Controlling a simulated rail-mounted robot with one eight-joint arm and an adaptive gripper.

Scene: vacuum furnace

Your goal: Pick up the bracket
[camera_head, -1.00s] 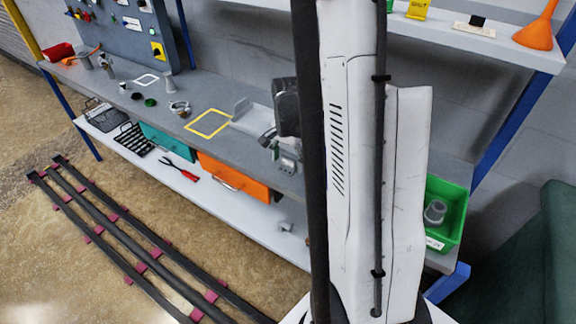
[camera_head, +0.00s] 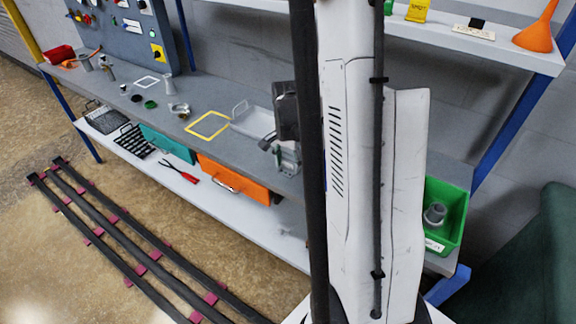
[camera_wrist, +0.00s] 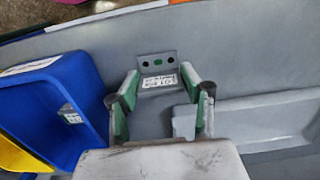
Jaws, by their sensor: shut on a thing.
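The fingers are grey with green inner sides. I cannot tell whether the bracket is clear of the grey surface behind it. In the head view I cannot make out the bracket, and my white column and arm hide part of the bench.
A blue bin (camera_wrist: 62,100) stands left of my gripper, with a yellow one (camera_wrist: 18,158) beside it. In the head view the workbench (camera_head: 190,90) holds a metal tray (camera_head: 254,121) and a yellow frame (camera_head: 208,125). A green bin (camera_head: 447,210) is at right. Pliers (camera_head: 180,171) lie on the lower shelf.

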